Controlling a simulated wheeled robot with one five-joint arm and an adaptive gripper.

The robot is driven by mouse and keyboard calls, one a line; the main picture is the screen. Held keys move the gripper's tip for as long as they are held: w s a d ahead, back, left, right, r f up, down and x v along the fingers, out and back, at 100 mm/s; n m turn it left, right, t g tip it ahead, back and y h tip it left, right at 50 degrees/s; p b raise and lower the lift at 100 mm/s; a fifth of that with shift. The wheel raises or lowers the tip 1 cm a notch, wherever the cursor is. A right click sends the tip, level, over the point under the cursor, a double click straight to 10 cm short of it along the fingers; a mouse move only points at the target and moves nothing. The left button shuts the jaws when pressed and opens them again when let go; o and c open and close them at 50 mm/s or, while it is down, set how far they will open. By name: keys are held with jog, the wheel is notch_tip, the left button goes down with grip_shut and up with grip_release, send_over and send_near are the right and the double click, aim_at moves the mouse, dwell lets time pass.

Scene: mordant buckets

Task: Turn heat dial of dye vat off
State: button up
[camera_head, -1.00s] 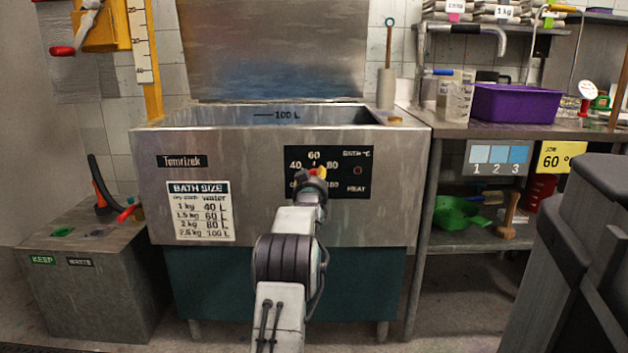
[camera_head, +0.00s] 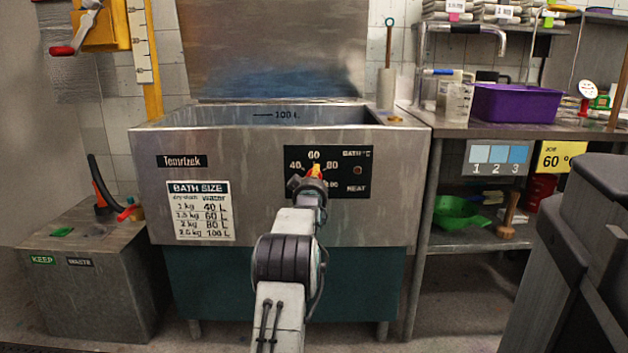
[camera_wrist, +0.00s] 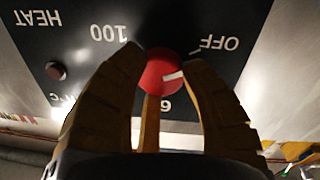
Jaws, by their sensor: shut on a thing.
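The dye vat (camera_head: 200,145) is a grey metal tub with a teal lower part. Its black heat panel (camera_head: 357,186) carries marks including 40, 60, 80 and 100. My gripper (camera_head: 313,178) is at the panel and hides the heat dial in the head view. In the wrist view the panel shows upside down, and the round red dial (camera_wrist: 158,74) sits between the fingers of my gripper (camera_wrist: 155,56), which are shut on it. The 40 is hidden there by a finger.
A grey bin (camera_head: 95,300) with KEEP and WASTE labels stands left of the vat. A metal bench (camera_head: 440,128) with a purple tub (camera_head: 515,103) stands at the right. A dark grey object (camera_head: 585,250) fills the lower right.

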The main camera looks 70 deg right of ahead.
jog(key=shift+w+r+n, duration=0.15)
jog(key=shift+r+n, duration=0.25)
jog(key=o, duration=1.2)
jog(key=shift+f, duration=0.25)
jog(key=shift+a, duration=0.1)
jog(key=v, duration=1.1)
jog(key=shift+a, duration=0.35)
jog(key=shift+f, duration=0.1)
